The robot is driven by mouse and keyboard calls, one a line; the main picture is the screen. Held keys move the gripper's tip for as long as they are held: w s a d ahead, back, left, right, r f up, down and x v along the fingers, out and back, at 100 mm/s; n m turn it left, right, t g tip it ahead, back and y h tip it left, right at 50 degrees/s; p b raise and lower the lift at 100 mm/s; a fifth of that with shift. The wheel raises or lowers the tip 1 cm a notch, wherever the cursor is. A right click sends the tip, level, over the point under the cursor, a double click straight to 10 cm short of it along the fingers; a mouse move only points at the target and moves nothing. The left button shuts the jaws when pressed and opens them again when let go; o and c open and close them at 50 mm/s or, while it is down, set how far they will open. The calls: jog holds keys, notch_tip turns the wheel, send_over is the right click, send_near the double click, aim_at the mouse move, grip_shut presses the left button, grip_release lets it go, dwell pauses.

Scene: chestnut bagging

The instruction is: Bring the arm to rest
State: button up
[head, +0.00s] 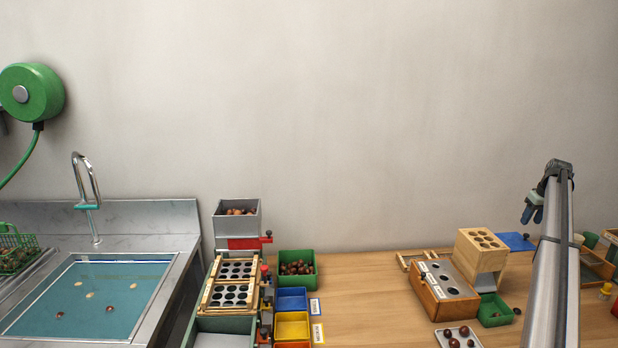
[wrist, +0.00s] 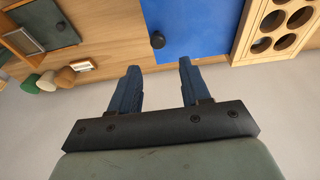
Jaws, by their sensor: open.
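My gripper (head: 533,207) is raised at the right in the head view, beside the top of my arm, with the wall behind it. In the wrist view its two blue fingers (wrist: 158,88) stand apart with nothing between them. The fingers are clear of the bench. A blue board or mat (wrist: 190,30) with a dark round knob (wrist: 157,40) lies beyond the fingertips in the wrist view.
A wooden block with round holes (head: 482,240) and a wooden box with holes (head: 444,290) stand left of my arm. A green bin of chestnuts (head: 297,281) and a sink (head: 95,300) are farther left. The wooden bench (head: 365,290) is bare in the middle.

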aim_at(527, 234)
jog(key=shift+s+x, duration=0.25)
jog(key=shift+x, duration=0.7)
jog(key=shift+s+x, duration=0.2)
jog(key=shift+x, duration=0.8)
jog(key=shift+s+x, duration=0.25)
jog(key=shift+x, duration=0.7)
jog(key=shift+f, duration=0.2)
jog(key=shift+c, duration=0.4)
jog(key=c, duration=0.7)
jog(key=shift+d, duration=0.15)
jog(key=shift+c, duration=0.2)
jog(key=shift+d, duration=0.1)
jog(key=o, duration=0.8)
jog(key=shift+r, duration=0.15)
